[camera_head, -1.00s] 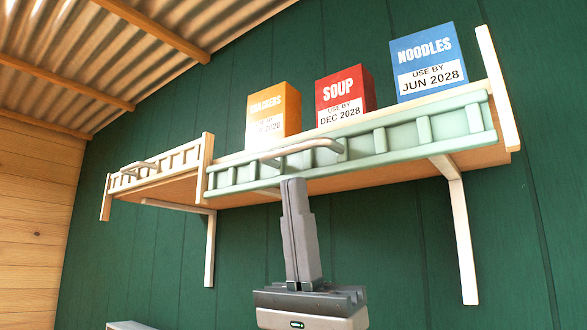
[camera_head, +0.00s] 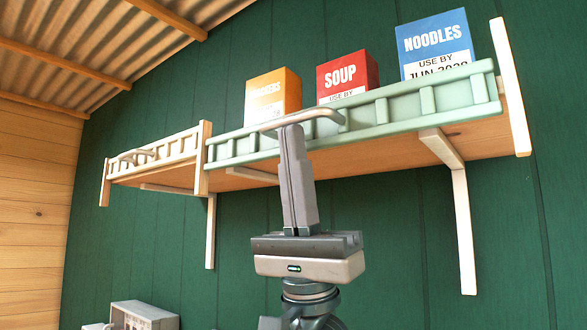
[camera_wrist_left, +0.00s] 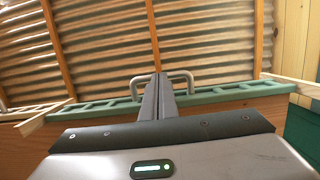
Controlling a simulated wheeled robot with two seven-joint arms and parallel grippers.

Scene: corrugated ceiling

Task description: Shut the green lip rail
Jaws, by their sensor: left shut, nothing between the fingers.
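The pale green lip rail (camera_head: 408,106) runs along the front of the right shelf section, with a bar handle (camera_head: 326,114) standing out from it. It stands raised at the shelf edge and hides the lower parts of the boxes; whether it is fully upright I cannot tell. My left gripper (camera_head: 291,129) is shut and empty, pointing up, with its fingertips at the handle. In the left wrist view, the fingers (camera_wrist_left: 157,82) overlap the middle of the handle (camera_wrist_left: 186,77), in front of the green rail (camera_wrist_left: 225,94). Contact is hard to judge. My right gripper is not in view.
Orange crackers (camera_head: 272,95), red soup (camera_head: 345,76) and blue noodles (camera_head: 436,45) boxes stand behind the rail. A cream rail (camera_head: 153,156) fronts the left section. Brackets (camera_head: 462,220) hang below the shelf. A grey-white object (camera_head: 143,314) is low at left.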

